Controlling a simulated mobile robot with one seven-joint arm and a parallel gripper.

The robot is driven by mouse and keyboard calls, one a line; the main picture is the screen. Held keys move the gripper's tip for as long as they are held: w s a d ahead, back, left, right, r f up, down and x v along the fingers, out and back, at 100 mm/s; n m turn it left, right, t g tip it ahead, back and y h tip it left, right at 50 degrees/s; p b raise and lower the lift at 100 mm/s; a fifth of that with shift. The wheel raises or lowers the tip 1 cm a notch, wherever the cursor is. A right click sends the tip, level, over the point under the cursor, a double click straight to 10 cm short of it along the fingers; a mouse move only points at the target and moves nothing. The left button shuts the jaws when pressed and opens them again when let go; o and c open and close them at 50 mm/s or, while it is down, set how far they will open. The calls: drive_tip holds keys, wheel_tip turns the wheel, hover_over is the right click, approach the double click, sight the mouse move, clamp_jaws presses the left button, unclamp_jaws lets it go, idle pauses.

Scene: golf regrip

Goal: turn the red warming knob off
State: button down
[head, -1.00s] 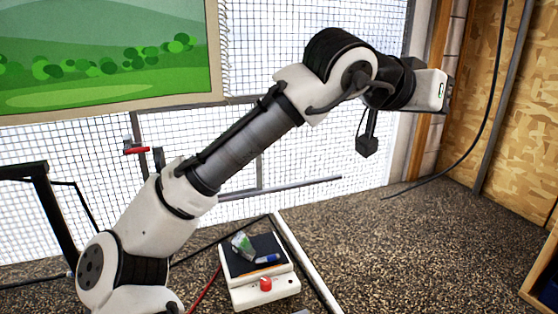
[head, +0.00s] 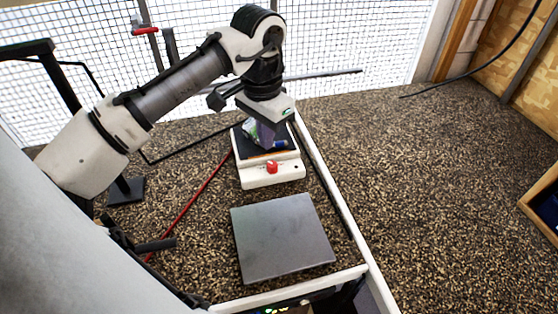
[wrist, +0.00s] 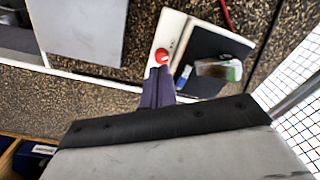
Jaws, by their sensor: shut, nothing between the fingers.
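The red knob (head: 272,167) is on the front face of a white warming unit (head: 256,181) with a black top. The knob also shows in the wrist view (wrist: 161,56), just beyond my fingertips. My gripper (head: 268,142) is shut and empty, with its purple fingers pointing down over the unit's black top in the head view. In the wrist view the closed fingers (wrist: 158,72) appear close to the knob; I cannot tell whether they touch it. The knob's setting is too small to read.
A clear-and-green packet (wrist: 219,70), a blue item (head: 280,144) and an orange stick (head: 262,154) lie on the unit's black top. A grey square plate (head: 283,237) lies in front. A red cable (head: 203,189) runs left.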

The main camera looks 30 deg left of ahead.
sight(272, 167)
drive_tip(key=f+b, duration=0.3)
drive_tip(key=s+f+b, duration=0.1)
drive_tip(key=f+b, duration=0.1)
drive_tip(key=shift+a+f, duration=0.1)
drive_tip(key=shift+a, duration=0.15)
drive_tip(key=shift+w+f, duration=0.1)
drive_tip(key=shift+f, duration=1)
drive_tip(key=shift+w+d+r+p, duration=0.1)
drive_tip(key=shift+w+p, duration=0.15)
drive_tip(key=shift+p, duration=0.15)
